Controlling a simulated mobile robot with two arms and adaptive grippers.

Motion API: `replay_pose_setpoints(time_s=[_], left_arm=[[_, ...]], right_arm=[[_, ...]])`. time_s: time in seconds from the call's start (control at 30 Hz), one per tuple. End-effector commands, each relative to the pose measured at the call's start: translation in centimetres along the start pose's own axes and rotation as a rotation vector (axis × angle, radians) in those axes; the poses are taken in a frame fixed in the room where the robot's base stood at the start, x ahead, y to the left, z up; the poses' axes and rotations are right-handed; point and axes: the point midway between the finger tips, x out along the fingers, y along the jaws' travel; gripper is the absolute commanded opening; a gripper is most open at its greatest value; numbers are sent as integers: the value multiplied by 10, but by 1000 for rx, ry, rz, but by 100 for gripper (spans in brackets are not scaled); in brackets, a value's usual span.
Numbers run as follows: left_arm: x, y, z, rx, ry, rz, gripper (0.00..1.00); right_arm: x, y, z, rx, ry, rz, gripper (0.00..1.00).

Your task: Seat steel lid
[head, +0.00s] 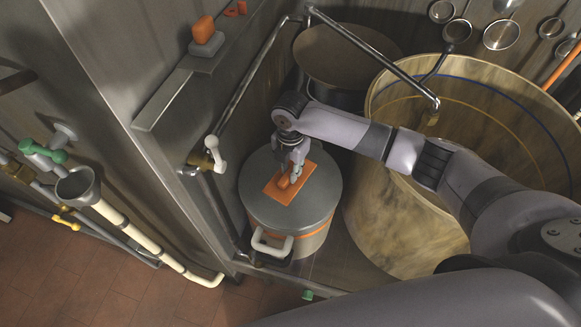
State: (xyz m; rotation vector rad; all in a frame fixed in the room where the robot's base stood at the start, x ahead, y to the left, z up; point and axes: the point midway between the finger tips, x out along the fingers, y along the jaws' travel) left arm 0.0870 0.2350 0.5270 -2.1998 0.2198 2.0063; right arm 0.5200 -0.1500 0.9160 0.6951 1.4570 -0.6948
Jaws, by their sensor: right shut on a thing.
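The steel lid (313,210) is a round grey disc with an orange square patch and an orange handle (285,183) at its middle. It lies over the top of a steel pot (311,243) with an orange band and a pale side handle. Whether the lid's rim sits flush all round cannot be told from above. My right gripper (293,174) points down at the lid's middle and is shut on the orange handle, partly hiding it. My left gripper is not in view.
A large stained vat (400,235) stands close on the right, and a dark open pot (340,50) behind. A pipe with a tap (212,158) runs along the left wall. A ledge (163,100) holds an orange-topped block (206,38). Ladles hang at upper right.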

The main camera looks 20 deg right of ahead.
Motion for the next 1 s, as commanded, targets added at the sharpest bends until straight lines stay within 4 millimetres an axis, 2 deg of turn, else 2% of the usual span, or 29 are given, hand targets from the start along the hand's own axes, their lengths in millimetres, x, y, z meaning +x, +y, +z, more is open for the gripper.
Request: replay_pose_setpoints(time_s=[0.67, 0.7, 1.0], left_arm=[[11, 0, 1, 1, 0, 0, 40], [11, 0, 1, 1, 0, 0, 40], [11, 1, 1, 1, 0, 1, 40]], right_arm=[[19, 0, 0, -1, 0, 0, 0], [19, 0, 0, 0, 0, 1, 20], [19, 0, 0, 0, 0, 0, 40]])
